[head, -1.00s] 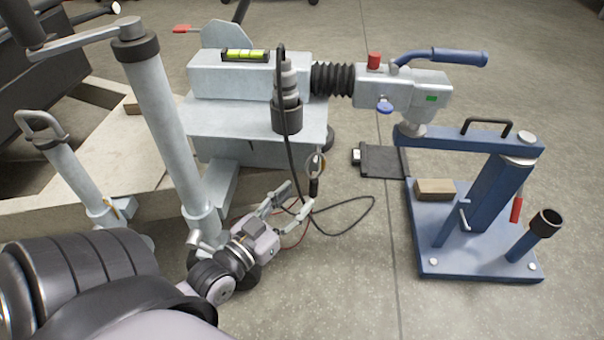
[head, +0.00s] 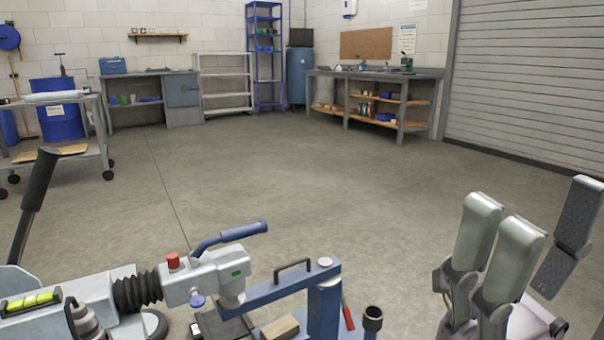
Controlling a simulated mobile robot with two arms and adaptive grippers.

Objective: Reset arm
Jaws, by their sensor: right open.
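My right gripper (head: 535,235) is raised at the lower right of the head view, fingers pointing up. Its fingers are spread apart with nothing between them. It is apart from the trailer coupling. The trailer coupling (head: 200,276), with a blue handle (head: 228,237), a red knob (head: 173,260) and a black bellows (head: 137,290), is at the lower left. My left gripper is out of view.
A spirit level (head: 30,302) lies on the trailer frame at the lower left. A wheeled cart (head: 95,150) stands at the left, and a workbench (head: 420,88) at the back right. The concrete floor between is wide and clear.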

